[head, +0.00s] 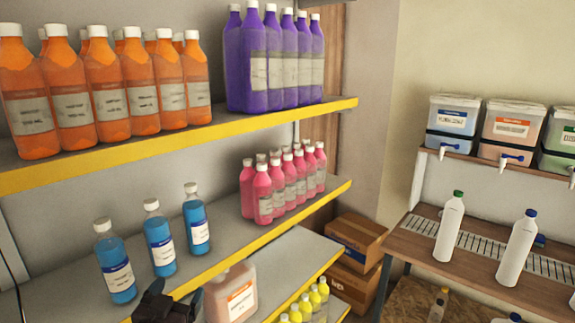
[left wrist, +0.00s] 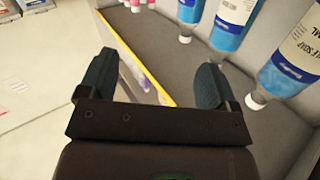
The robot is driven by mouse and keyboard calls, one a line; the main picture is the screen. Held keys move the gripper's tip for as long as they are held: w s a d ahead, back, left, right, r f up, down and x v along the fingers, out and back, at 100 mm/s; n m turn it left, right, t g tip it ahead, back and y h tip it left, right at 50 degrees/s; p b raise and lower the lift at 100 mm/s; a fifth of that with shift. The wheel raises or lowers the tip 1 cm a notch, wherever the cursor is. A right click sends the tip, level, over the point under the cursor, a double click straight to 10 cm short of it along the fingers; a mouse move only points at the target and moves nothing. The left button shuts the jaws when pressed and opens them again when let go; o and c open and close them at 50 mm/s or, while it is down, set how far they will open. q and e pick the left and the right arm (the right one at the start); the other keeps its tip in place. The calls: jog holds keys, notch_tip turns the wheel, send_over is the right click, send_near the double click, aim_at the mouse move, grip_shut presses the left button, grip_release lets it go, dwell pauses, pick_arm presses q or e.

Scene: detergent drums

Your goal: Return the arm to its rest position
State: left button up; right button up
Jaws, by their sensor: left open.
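My left gripper (head: 168,300) shows at the bottom of the head view, in front of the shelf with the blue bottles. In the left wrist view its two dark fingers (left wrist: 152,85) stand wide apart with nothing between them. The gripper is apart from the nearest blue bottle (head: 115,262); blue bottles also show upside down at the top right of the left wrist view (left wrist: 290,60). The rest of the left arm is out of the head view. My right gripper is in neither view.
A yellow-edged shelf (head: 215,262) runs close by the gripper, with pink bottles (head: 283,183) farther back. A large pinkish jug (head: 231,295) stands just right of the gripper. Orange (head: 120,90) and purple bottles (head: 273,60) fill the upper shelf. Drums with taps (head: 452,122) and white bottles (head: 520,248) are at right.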

pick_arm(q)
jog(key=s+a+f+n+g+y, duration=0.1)
jog(key=s+a+f+g, duration=0.1)
jog(key=s+f, duration=0.9)
jog(key=s+a+f+n+g+y, duration=0.1)
jog(key=s+f+g, duration=0.3)
jog(key=s+f, duration=0.7)
jog(key=shift+s+a+f, duration=0.15)
jog(key=shift+s+a, duration=0.7)
jog(key=shift+s, duration=0.05)
